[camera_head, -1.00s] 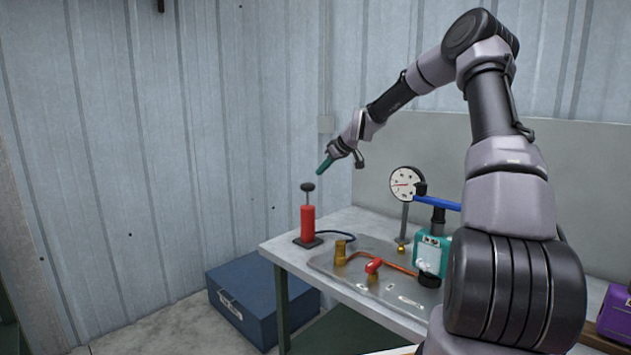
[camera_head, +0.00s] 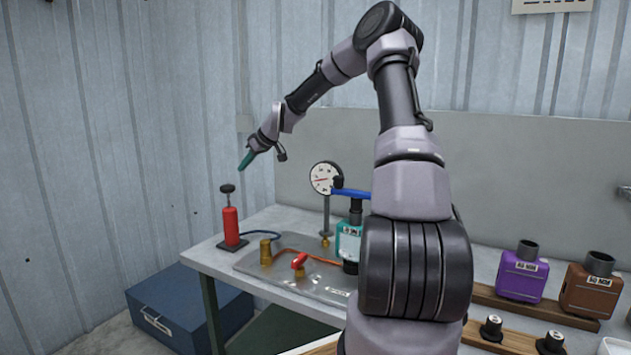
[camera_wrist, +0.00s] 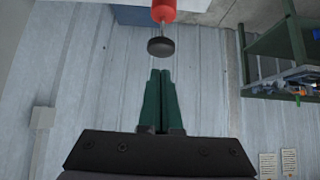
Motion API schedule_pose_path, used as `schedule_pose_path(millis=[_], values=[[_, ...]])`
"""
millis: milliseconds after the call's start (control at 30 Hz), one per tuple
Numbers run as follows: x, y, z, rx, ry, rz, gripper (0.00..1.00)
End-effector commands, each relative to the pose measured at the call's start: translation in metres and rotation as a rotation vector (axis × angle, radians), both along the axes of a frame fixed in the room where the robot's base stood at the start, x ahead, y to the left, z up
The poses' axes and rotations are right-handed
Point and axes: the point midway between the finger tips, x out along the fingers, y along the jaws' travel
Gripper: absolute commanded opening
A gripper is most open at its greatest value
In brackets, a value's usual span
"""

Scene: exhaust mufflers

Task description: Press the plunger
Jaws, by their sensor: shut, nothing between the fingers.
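The plunger is a black round knob (camera_head: 227,189) on a thin rod, standing up out of a red cylinder (camera_head: 231,222) on a dark base at the left end of the bench. In the wrist view the black knob (camera_wrist: 161,46) and part of the red cylinder (camera_wrist: 164,10) show just beyond the fingertips. My gripper (camera_head: 243,167) is shut and empty, with its green fingers together, pointing down and left. It is a little above and to the right of the knob in the head view, apart from it. The fingers also show in the wrist view (camera_wrist: 160,75).
A round white gauge (camera_head: 324,178), a brass fitting (camera_head: 266,252), a red-handled valve (camera_head: 300,262) and a teal muffler (camera_head: 349,240) stand on the bench right of the pump. Purple (camera_head: 520,272) and brown (camera_head: 589,286) mufflers stand farther right. A blue box (camera_head: 165,310) sits on the floor.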

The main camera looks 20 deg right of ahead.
Motion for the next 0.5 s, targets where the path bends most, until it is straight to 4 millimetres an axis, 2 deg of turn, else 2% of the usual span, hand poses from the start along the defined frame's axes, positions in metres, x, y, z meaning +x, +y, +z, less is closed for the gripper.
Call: schedule_pose_path(millis=[267, 500], values=[[0.000, 0.000, 0.003, -0.005, 0.002, 0.000, 0.00], [0.000, 0.002, 0.038, -0.011, 0.010, -0.001, 0.00]])
